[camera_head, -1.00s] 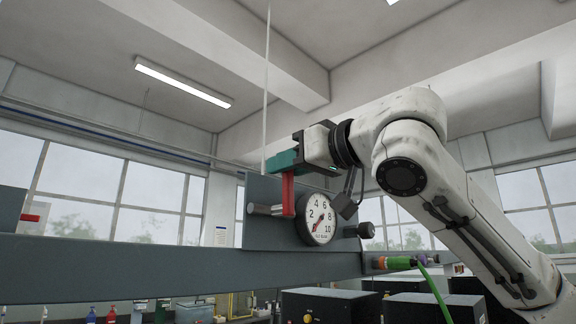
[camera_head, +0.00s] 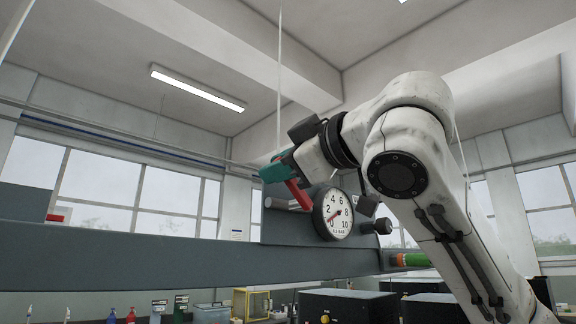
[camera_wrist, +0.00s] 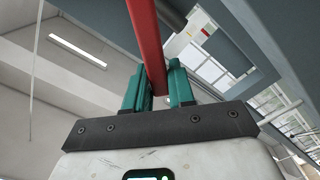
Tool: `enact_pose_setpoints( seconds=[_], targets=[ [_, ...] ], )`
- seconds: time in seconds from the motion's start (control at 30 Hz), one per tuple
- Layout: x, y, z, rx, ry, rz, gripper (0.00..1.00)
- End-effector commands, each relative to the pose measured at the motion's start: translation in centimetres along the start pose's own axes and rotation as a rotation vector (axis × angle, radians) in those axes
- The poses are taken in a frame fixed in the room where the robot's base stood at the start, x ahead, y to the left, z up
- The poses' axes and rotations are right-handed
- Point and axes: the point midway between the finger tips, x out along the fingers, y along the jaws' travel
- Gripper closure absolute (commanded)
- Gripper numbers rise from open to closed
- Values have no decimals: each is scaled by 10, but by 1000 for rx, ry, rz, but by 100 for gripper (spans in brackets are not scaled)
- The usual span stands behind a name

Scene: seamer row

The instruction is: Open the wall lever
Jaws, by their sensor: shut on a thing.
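The red wall lever (camera_head: 299,193) is mounted on a grey panel beside a round white gauge (camera_head: 333,213). It is tilted, its upper end leaning left and its lower end near the pivot by the gauge. My gripper (camera_head: 274,170) has teal fingers and is shut on the lever's upper end. In the wrist view the red lever (camera_wrist: 148,42) runs between the two teal fingers (camera_wrist: 158,92), which hide part of its end.
A grey horizontal beam (camera_head: 150,248) crosses below the panel. A black knob (camera_head: 382,225) sticks out right of the gauge, with a green-and-orange fitting (camera_head: 410,260) lower right. Black boxes (camera_head: 347,305) stand below.

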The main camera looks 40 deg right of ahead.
Motion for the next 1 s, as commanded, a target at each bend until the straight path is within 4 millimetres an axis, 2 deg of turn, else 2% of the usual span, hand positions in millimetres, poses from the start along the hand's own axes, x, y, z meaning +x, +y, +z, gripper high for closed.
enact_pose_setpoints(
  seconds=[0.5,0.73,1.0],
  targets=[
    [0,-35,8,-461,1,-2,100],
    [0,-42,13,-598,1,-2,100],
    [0,-47,16,-679,1,-2,100]
  ],
)
